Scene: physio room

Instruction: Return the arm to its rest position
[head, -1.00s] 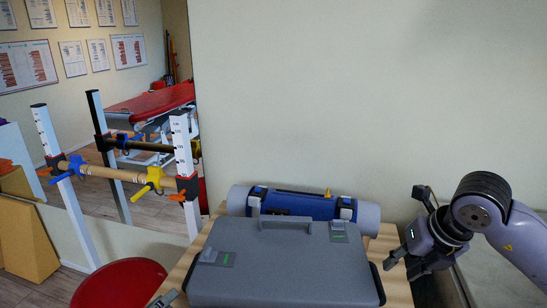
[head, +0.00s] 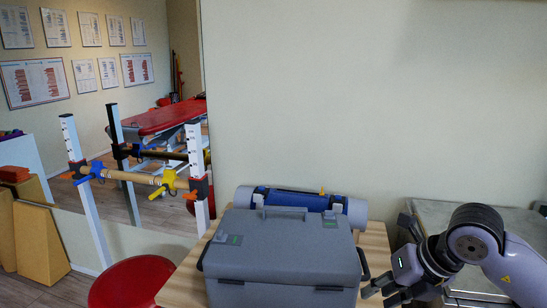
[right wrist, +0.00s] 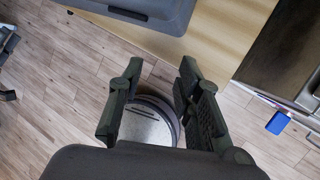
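My right gripper (head: 388,288) is at the lower right of the head view, beside the right end of the grey case and apart from it. In the right wrist view its two dark fingers (right wrist: 161,72) stand apart with nothing held between them. Below them show the floor and a round part that looks like my base. My right arm comes in from the right edge in the head view, bent at a dark joint. My left arm and gripper are not in view.
A closed grey case (head: 285,255) stands on a wooden table (head: 374,243), with a rolled blue-grey mat (head: 300,201) behind it. A red stool (head: 132,282) is at the left. A metal-topped unit (head: 438,216) is behind my right arm. A blue object (right wrist: 277,123) shows near it.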

